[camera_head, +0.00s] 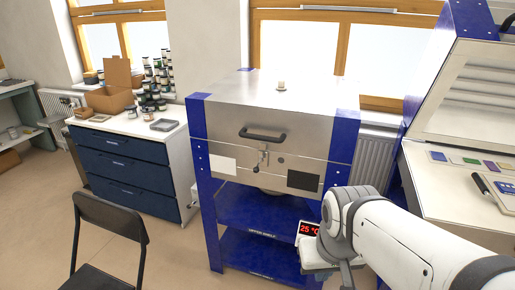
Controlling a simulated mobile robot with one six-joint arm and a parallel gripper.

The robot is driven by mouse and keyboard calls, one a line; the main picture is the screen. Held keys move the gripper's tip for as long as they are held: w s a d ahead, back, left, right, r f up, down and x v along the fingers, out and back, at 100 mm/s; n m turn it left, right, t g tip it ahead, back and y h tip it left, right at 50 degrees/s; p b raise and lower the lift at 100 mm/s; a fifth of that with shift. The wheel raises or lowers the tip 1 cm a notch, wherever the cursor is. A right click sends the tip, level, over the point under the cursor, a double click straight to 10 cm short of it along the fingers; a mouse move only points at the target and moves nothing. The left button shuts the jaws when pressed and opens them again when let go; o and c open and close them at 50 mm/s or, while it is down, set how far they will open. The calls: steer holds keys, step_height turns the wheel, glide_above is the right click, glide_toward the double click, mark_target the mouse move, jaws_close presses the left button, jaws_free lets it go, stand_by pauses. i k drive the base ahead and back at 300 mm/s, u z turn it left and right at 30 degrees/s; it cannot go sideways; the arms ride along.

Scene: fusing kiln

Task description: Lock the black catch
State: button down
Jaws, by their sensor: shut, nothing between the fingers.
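The kiln (225,122) is a steel box on a blue frame, with a dark bar handle (263,137) on its front. Just below the handle is the small dark catch (264,158), at the seam between lid and body. It is too small to tell whether it is locked. My gripper (346,280) is at the bottom right, low and in front of the kiln's right leg. It is well apart from the catch, to its lower right. It is shut and empty, and my arm partly hides it.
A display reading 25 °C (309,229) is beside my wrist. Blue shelves (240,208) are under the kiln. A chair (108,225) stands at front left, by a drawer cabinet (122,150). A workbench (450,195) is at right. The space before the kiln front looks clear.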

mark_target(256, 169)
steer(key=z, duration=0.15)
steer(key=i, duration=1)
steer(key=u, duration=0.05)
